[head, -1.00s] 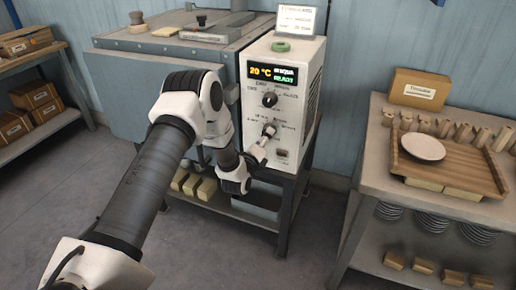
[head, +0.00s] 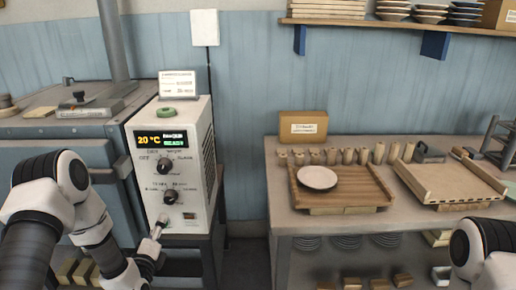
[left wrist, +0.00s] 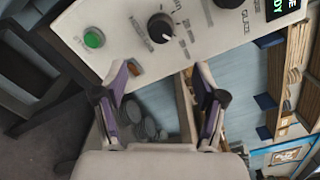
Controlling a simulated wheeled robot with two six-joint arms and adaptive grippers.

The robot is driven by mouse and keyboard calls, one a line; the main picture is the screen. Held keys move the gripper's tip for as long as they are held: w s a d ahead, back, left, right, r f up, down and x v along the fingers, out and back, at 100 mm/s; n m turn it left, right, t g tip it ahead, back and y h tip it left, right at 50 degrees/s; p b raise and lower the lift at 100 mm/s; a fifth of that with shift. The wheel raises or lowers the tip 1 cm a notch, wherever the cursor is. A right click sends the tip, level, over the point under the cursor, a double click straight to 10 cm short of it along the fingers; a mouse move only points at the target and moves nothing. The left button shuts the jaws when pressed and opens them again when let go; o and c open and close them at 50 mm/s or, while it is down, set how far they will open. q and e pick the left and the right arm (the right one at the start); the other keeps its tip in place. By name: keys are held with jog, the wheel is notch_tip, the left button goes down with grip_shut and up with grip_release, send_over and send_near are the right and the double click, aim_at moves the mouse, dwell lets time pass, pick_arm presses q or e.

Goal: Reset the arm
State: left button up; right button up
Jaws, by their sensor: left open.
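My left arm comes in from the left in the head view, and its gripper (head: 160,228) is in front of the lower part of the white control box (head: 200,145). In the left wrist view my left gripper (left wrist: 165,92) is open and empty, its two purple-lined fingers apart. The control box (left wrist: 120,40) is just beyond the fingertips there, with a black knob (left wrist: 161,27) and a green button (left wrist: 94,38). The box display (head: 161,140) reads 20 °C. My right arm shows at the lower right of the head view, but its gripper is out of view.
A grey cabinet (head: 60,125) stands left of the control box. On the right, a table (head: 285,225) holds a wooden rack (head: 350,195) with a white plate (head: 318,178), a second rack (head: 450,180) and several small wooden blocks. A wall shelf (head: 390,24) holds dishes.

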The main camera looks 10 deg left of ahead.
pick_arm(q)
jog(key=s+d+f+n+g+h, duration=0.35)
jog(key=s+d+f+g, duration=0.55)
jog(key=s+d+f, duration=0.75)
jog(key=s+f+n+g, duration=0.2)
jog(key=s+n+g, duration=0.2)
jog(key=s+n, duration=0.5)
jog(key=s+f+n+g, duration=0.3)
jog(key=s+n+g, duration=0.1)
jog(key=s+n, duration=0.4)
jog(key=shift+s+n+g, duration=0.3)
jog(key=shift+s+n, duration=0.1)
jog(key=shift+n, duration=0.25)
jog(key=shift+d+f+h, duration=0.1)
jog(key=shift+h, duration=0.15)
